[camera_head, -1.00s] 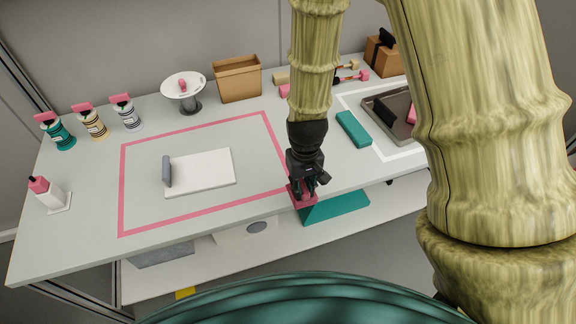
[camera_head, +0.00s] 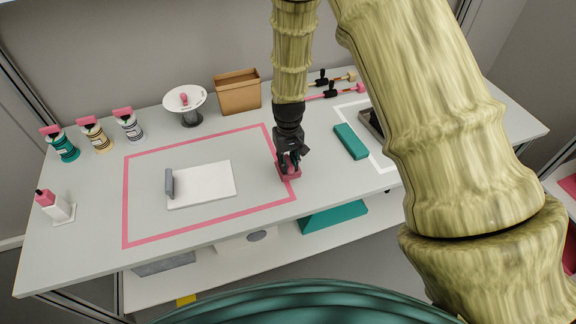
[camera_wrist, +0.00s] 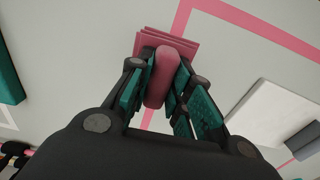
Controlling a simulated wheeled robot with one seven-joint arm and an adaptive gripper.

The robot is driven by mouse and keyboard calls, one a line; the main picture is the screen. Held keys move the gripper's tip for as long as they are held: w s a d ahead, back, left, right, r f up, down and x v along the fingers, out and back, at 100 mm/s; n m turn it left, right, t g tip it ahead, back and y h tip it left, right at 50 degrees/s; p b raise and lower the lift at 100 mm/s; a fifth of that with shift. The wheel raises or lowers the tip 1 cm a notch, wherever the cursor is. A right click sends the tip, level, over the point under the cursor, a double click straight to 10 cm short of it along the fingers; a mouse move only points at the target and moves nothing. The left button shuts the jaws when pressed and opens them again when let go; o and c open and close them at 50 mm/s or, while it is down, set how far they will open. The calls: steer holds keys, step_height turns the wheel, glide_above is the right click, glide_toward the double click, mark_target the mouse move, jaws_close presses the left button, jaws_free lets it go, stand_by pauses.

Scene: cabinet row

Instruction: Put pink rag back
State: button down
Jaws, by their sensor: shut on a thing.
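The pink rag (camera_head: 293,174) shows as a layered square with a rounded upright part in the middle. In the wrist view, my gripper (camera_wrist: 165,75) is shut on the rounded part of the rag (camera_wrist: 178,41), with a finger on each side. In the head view, my gripper (camera_head: 289,161) points down at the table (camera_head: 220,144), over the right side of the pink outline (camera_head: 209,224). The rag overlaps this line. I cannot tell whether the rag touches the table or hangs just above it.
A white board with a grey handle (camera_head: 205,186) lies inside the outline. A teal block (camera_head: 351,141) lies to the right, beside a tray (camera_head: 371,122). A brown box (camera_head: 237,95), a white dish stand (camera_head: 187,103) and several bottles (camera_head: 94,134) stand behind.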

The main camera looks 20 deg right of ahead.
mark_target(288, 161)
steer(key=shift+w+f+p, duration=0.15)
steer(key=shift+f+p, duration=0.55)
steer(key=shift+f, duration=1.05)
steer(key=shift+f, duration=0.15)
steer(key=c, duration=1.3)
jaws_free()
steer(key=shift+r+b, duration=1.55)
steer(key=shift+r, duration=4.6)
